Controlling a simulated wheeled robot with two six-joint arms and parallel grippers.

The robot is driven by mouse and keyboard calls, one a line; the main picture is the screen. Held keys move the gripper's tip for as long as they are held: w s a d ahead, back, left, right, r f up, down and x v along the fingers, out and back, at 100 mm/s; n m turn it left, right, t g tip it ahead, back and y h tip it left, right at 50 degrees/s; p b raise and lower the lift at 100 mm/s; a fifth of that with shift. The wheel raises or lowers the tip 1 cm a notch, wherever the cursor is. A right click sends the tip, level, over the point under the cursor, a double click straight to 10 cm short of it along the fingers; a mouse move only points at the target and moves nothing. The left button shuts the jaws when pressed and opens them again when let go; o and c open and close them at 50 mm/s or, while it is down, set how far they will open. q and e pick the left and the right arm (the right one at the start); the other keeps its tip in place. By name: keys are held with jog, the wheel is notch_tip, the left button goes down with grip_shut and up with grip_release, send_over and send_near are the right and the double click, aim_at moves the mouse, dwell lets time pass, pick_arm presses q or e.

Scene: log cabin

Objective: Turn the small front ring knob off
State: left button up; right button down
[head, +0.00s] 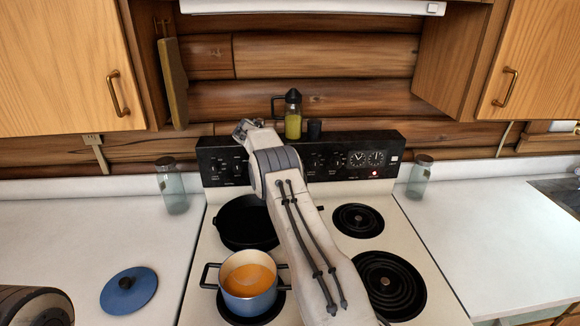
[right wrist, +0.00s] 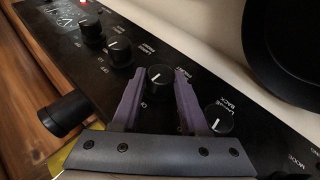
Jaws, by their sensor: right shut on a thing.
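The small front ring knob (right wrist: 160,78) is black with a short white pointer line, on the black control panel (right wrist: 70,50). A label ending in what looks like "FRONT" is beside it, partly hidden. In the right wrist view my right gripper (right wrist: 158,88) has its two purple fingers on either side of this knob, shut on it. The pointer line is slanted; I cannot tell which mark it meets. In the head view my right arm reaches across the stove to the panel; its gripper (head: 246,128) hides part of the knob row.
Other knobs flank it: one labelled "BACK" (right wrist: 218,120) close by, and another (right wrist: 120,50) on the other side. A blue pot of orange soup (head: 249,282) and a black pan (head: 243,222) stand on the left burners.

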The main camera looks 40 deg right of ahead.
jog(key=shift+c, duration=2.2)
grip_release()
jog(key=b+v, duration=0.3)
jog(key=v, duration=0.7)
jog(key=shift+a+r, duration=0.2)
